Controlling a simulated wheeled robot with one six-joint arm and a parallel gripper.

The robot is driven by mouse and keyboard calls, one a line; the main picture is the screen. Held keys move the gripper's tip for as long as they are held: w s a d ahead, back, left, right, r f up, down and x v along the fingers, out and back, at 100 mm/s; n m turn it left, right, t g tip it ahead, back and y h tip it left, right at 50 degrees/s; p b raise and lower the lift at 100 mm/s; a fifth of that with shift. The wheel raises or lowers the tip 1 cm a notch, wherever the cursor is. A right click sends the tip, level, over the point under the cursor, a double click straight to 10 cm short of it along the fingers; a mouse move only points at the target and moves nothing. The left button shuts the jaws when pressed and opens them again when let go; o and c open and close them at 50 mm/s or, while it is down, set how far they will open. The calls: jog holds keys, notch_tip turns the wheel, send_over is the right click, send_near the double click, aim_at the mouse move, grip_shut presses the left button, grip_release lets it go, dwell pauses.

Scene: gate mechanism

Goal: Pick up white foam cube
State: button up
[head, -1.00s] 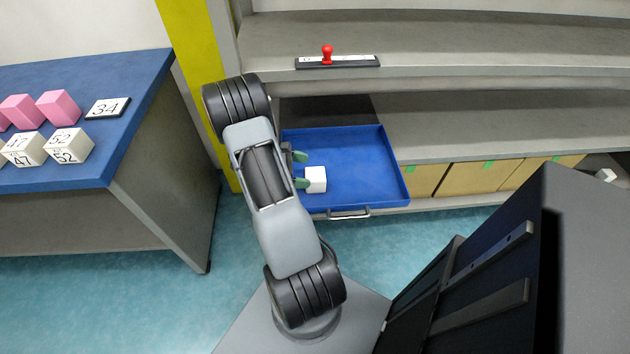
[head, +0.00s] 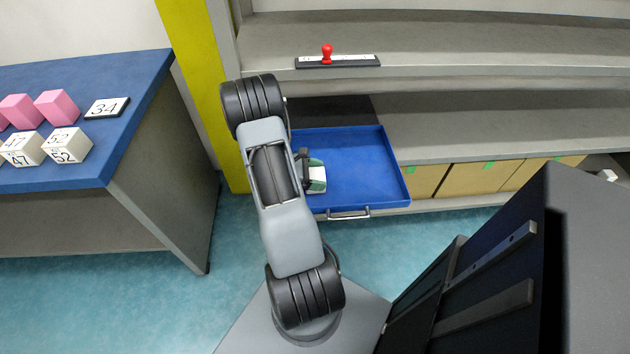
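The white foam cube (head: 320,174) is at the left side of the blue drawer (head: 365,170), near its front. My gripper (head: 317,175) reaches it from the left, partly hidden behind my arm. Its green fingertips lie on the far and near sides of the cube, and part of the cube shows between them. I cannot tell whether the fingers press on the cube, or whether it is lifted off the drawer floor.
The drawer is pulled out below a grey shelf (head: 480,40) bearing a red-knobbed slider (head: 327,56). Cardboard-coloured boxes (head: 485,175) stand to the right. A blue-topped table (head: 60,178) at left holds pink cubes (head: 57,106) and white numbered cubes (head: 66,145). The drawer's right part is empty.

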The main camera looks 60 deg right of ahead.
jog(key=c, duration=0.6)
